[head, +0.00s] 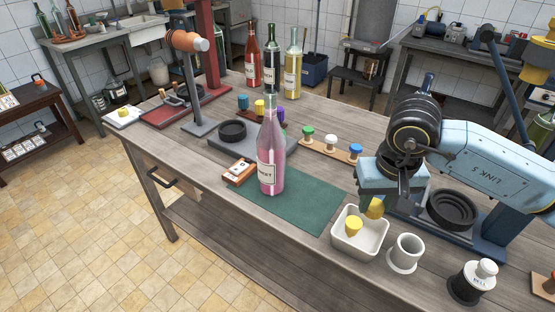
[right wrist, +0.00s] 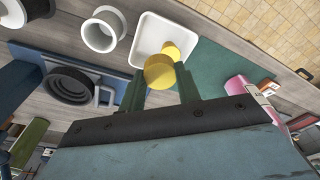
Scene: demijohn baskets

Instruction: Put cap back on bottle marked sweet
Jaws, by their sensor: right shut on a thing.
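A tall pink bottle (head: 271,160) stands upright on the green mat (head: 305,200). Its white label has small dark lettering that I cannot read surely, and no cap shows on its neck. My right gripper (head: 377,197) is shut on a yellow cap (head: 375,208) above the white tray (head: 345,246), to the right of the bottle. The held cap (right wrist: 159,72) shows between the fingertips in the right wrist view. A second yellow piece (head: 353,226) lies in the tray. My left gripper is not in view.
A white cup (head: 405,254) and a bell-like black-and-white piece (head: 472,282) stand right of the tray. A rack with green, white and blue caps (head: 331,146) lies behind the mat. Three bottles (head: 271,58) stand at the back. The mat's right part is clear.

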